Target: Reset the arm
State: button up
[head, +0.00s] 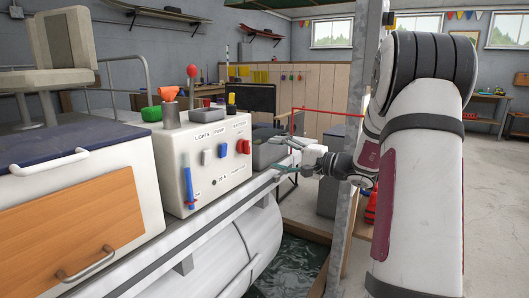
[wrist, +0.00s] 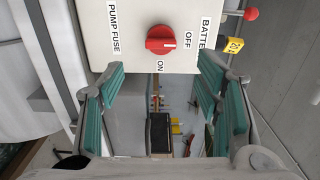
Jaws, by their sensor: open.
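My gripper (head: 284,155) is open and empty, to the right of the white control box (head: 205,171) in the head view. In the wrist view my gripper (wrist: 160,84) has its teal finger pads wide apart. The red battery knob (wrist: 160,44) lies beyond the fingertips, between the OFF and ON labels, and nothing touches it. It also shows as a red knob (head: 244,147) on the box in the head view. Its exact setting is hard to tell.
The box stands on the boat deck beside a blue-topped cabinet (head: 75,145). A grey metal post (head: 346,190) stands close behind my arm. Water (head: 295,265) lies below the boat's edge. Open floor (head: 492,220) is at right.

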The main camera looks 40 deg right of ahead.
jog(key=shift+v, duration=1.05)
